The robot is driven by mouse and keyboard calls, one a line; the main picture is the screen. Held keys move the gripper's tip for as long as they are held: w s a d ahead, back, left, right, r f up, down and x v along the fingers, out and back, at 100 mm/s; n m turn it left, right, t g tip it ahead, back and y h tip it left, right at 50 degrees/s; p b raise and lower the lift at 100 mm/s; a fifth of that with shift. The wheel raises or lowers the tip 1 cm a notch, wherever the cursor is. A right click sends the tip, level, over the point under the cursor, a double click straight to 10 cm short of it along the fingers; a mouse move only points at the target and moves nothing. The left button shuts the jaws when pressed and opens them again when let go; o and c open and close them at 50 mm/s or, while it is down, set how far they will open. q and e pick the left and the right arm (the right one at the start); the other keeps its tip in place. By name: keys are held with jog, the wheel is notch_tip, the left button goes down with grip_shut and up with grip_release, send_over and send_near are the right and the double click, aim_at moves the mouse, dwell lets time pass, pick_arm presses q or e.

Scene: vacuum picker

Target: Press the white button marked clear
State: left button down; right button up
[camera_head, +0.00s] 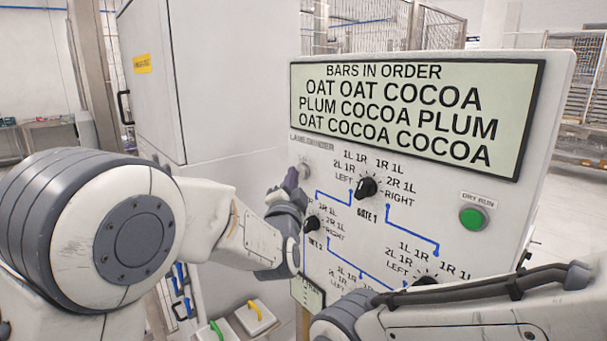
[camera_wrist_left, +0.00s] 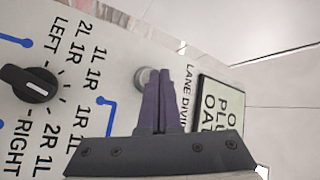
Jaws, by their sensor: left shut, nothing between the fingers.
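The upright control panel (camera_head: 450,205) faces me, with a large display (camera_head: 415,110) at its top. No button with a readable "clear" mark shows in either view. My left gripper (camera_head: 291,178) is in front of the panel's left edge, its dark purple fingers shut and empty. In the left wrist view, the fingertips (camera_wrist_left: 159,75) overlap the edge of a small round grey piece (camera_wrist_left: 143,78) beside the "LANE DIVIDER" lettering. I cannot tell whether they touch it. That round piece also shows in the head view (camera_head: 303,169). My right gripper is out of view; only that arm shows.
A green button (camera_head: 472,219) marked "DRY RUN" is on the panel's right. Black knobs, including the gate 1 knob (camera_head: 366,187) and one below left (camera_head: 312,223), stick out. A small lower plate (camera_head: 308,293) is partly hidden. A grey cabinet (camera_head: 230,80) stands behind left.

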pick_arm(q)
jog(key=shift+s+a, duration=0.25)
jog(key=shift+a, duration=0.1)
jog(key=shift+a, duration=0.1)
jog(key=s+a+b, duration=0.1)
jog(key=a, duration=0.1)
jog(key=s+a+b, duration=0.1)
jog(key=s+a, duration=0.1)
dwell(0.4)
dwell(0.4)
